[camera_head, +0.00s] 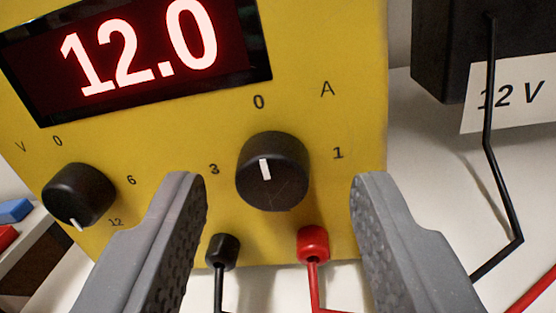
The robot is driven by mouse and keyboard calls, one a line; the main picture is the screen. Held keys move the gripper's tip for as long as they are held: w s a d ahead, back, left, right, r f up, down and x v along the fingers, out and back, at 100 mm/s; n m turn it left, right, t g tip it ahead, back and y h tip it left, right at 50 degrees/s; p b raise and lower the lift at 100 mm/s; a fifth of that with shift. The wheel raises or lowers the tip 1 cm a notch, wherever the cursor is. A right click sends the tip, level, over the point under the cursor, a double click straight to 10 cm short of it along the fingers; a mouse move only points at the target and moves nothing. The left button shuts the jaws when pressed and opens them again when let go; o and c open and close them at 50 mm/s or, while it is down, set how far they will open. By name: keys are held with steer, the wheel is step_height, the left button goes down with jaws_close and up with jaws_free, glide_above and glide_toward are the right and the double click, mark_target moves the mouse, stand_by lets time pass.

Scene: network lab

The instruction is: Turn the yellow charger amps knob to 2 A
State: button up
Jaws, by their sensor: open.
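The yellow charger (330,45) fills most of the view, tilted in the picture. Its black amps knob (272,175) is right of centre, with a white pointer mark directed up toward the 0 label. Labels 0, 1 and 3 show around this knob, under the letter A; the 2 label cannot be seen. My gripper (278,187) is open, one grey finger to the left of the amps knob and one to the right, with gaps on both sides. The fingers look nearer to the camera than the knob, and nothing is between them in their grip.
The black volts knob (79,196) is at left, its pointer toward 12. The display (140,52) reads 12.0. Black (222,250) and red (313,243) terminals with leads sit just below the amps knob. A black box (450,50) labelled 12 V and its cable stand at right.

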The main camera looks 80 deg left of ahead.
steer(key=shift+a, duration=0.15)
steer(key=shift+r, duration=0.1)
jaws_close()
